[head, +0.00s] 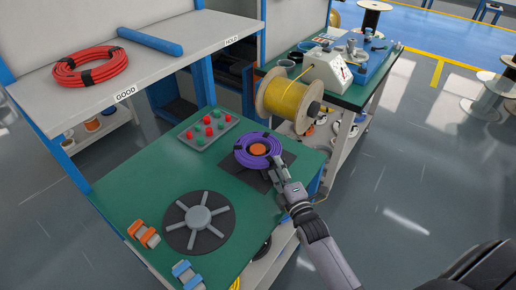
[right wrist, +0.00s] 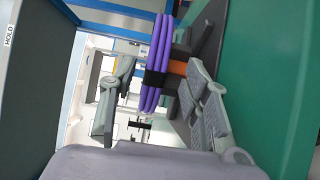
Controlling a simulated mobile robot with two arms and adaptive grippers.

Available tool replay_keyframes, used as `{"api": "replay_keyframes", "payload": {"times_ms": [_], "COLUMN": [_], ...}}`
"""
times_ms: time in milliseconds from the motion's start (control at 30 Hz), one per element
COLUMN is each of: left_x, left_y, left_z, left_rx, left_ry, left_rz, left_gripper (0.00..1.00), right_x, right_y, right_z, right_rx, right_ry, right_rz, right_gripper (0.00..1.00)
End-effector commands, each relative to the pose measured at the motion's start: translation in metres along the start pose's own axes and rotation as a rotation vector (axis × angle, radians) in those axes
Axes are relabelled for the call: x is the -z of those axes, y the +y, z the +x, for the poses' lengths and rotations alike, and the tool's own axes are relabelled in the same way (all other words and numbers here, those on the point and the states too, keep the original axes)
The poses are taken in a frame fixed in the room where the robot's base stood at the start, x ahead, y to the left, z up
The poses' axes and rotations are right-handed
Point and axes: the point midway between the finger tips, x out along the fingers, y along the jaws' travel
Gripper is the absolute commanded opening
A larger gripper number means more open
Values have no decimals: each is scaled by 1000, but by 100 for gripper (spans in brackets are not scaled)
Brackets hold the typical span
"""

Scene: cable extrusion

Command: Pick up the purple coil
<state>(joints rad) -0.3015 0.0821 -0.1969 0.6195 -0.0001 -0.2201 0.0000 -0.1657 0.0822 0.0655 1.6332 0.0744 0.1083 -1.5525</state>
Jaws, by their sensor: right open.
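The purple coil (head: 258,150) lies around an orange hub on a dark square plate on the green bench, with black ties around it. In the right wrist view the coil (right wrist: 155,65) stands between the two fingers of my right gripper (right wrist: 155,105), near the fingertips. The fingers are apart, with a visible gap on the left side of the coil. In the head view my right gripper (head: 280,170) reaches the coil's near right edge. The orange hub (right wrist: 178,68) shows beside the coil. My left gripper is not in view.
A grey spoked disc (head: 199,232), a button panel (head: 208,129) and orange and blue clamps sit on the green bench (head: 135,200). A shelf above holds a red coil (head: 91,66) and a blue roll (head: 150,41). A yellow cable spool (head: 289,100) stands close behind the purple coil.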

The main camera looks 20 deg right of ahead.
Motion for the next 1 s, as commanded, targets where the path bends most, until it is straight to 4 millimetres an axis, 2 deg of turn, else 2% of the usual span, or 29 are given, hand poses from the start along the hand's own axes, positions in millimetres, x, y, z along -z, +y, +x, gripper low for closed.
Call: {"api": "replay_keyframes", "payload": {"times_ms": [100, 233, 567, 1000], "left_x": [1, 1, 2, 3], "left_y": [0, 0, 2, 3], "left_z": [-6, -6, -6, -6], "left_rx": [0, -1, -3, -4], "left_ry": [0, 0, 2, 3], "left_rz": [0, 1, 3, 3], "left_gripper": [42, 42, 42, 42], "right_x": [2, 2, 2, 2], "right_y": [7, 5, 4, 4], "right_z": [21, 36, 41, 41], "right_rx": [-3, -1, 0, 0], "right_ry": [0, 0, 0, 0], "right_rz": [1, 0, 0, 1], "right_gripper": [43, 43, 43, 13]}}
